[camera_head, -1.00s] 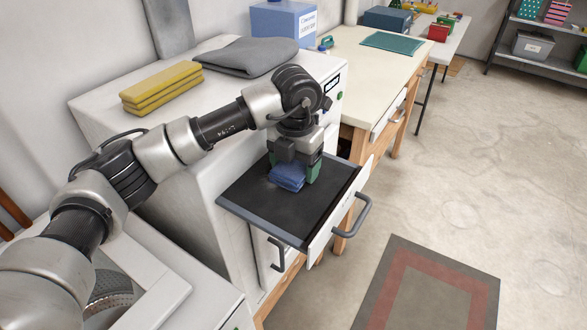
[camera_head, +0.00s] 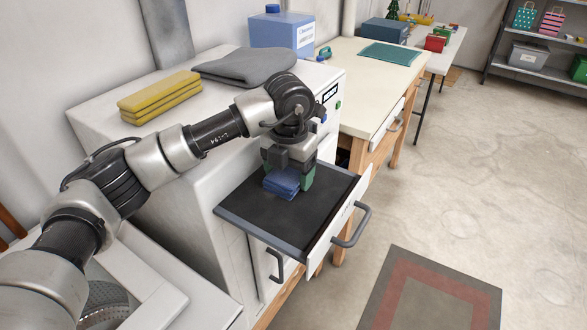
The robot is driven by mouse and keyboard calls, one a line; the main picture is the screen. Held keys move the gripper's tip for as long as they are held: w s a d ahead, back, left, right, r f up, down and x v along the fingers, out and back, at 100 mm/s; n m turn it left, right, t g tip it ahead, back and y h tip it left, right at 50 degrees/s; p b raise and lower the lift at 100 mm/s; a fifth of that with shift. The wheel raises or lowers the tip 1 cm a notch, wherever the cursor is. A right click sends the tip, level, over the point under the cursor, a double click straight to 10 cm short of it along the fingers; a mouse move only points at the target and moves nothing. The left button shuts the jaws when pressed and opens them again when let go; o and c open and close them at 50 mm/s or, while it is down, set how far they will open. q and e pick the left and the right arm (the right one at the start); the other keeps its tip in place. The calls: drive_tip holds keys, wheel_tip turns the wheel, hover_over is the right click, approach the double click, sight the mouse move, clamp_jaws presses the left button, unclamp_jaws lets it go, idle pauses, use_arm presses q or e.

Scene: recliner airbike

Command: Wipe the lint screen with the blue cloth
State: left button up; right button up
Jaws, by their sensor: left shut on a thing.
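The lint screen (camera_head: 250,213) is a dark flat panel in a grey frame, in the pulled-out drawer of the white machine. The blue cloth (camera_head: 281,183) is a small folded pad at the screen's back middle. My left gripper (camera_head: 288,180) points down over the screen and is shut on the blue cloth, its green-tipped fingers on either side. The cloth appears to rest on the screen, though its underside is hidden. My right gripper is not in view.
A folded yellow cloth (camera_head: 160,95) and a grey cloth (camera_head: 245,67) lie on the white machine's top, near a blue detergent container (camera_head: 283,28). A drawer handle (camera_head: 352,228) sticks out in front. A cream worktable (camera_head: 350,65) stands at the right; the floor beyond is open.

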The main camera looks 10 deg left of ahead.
sight(278, 181)
use_arm(q)
drive_tip(key=shift+s+a+f+b, duration=0.15)
drive_tip(key=shift+s+a, duration=0.2)
drive_tip(key=shift+s, duration=0.45)
drive_tip(key=shift+s+a+b, duration=0.15)
drive_tip(key=shift+s+a, duration=0.2)
drive_tip(key=shift+s, duration=0.45)
drive_tip(key=shift+r+p, duration=0.65)
drive_tip(key=shift+r, duration=0.9)
